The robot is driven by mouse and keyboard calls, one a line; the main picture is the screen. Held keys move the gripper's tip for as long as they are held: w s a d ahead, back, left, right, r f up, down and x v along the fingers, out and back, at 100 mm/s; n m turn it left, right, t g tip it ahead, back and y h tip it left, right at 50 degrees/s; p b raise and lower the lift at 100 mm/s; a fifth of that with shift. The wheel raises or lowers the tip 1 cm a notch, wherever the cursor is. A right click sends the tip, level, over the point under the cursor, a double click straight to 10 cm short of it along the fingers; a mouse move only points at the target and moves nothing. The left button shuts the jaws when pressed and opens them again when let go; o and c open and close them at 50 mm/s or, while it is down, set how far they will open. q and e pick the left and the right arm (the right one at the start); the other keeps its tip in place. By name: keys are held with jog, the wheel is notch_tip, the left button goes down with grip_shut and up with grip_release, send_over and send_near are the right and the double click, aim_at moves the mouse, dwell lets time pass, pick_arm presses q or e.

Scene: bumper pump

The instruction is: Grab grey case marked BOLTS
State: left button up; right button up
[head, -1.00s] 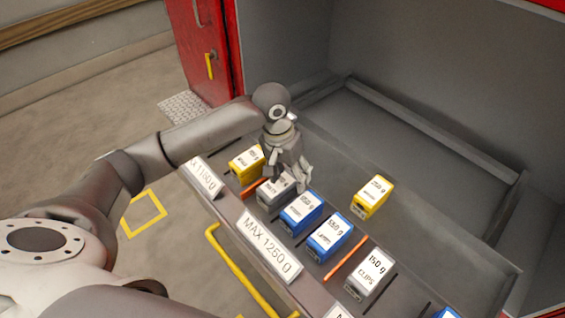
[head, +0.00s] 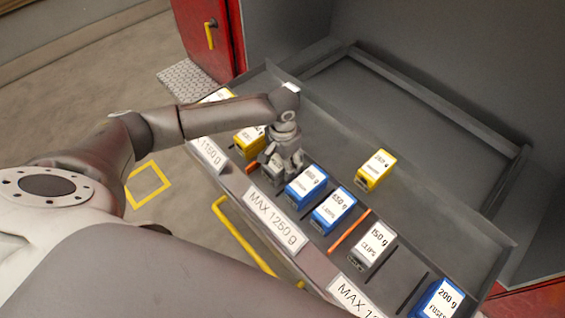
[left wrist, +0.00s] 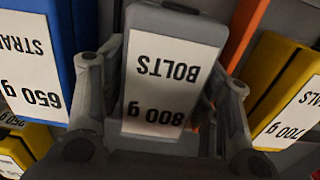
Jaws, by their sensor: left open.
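The grey case marked BOLTS, 800 g (left wrist: 163,85), fills the middle of the left wrist view, its label upside down. My left gripper (left wrist: 170,70) is open, with one finger on each side of the case; I cannot tell if they touch it. In the head view my left gripper (head: 284,163) points down over the grey case (head: 269,177), which it mostly hides. The case stands in the drawer row between a yellow case and a blue case. My right gripper is not in view.
A blue case (left wrist: 38,62) and a yellow case (left wrist: 290,105) flank the grey one closely, with an orange divider (left wrist: 247,30) on the yellow side. Farther along stand another blue case (head: 333,210) and a white-topped CLIPS case (head: 371,247). A yellow case (head: 375,168) stands behind the row.

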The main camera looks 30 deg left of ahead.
pick_arm(q)
notch_tip(320, 180, down, 2)
jog(key=c, duration=1.3)
jog(key=shift+w+r, duration=0.1)
grip_shut()
jog(key=shift+r, duration=0.1)
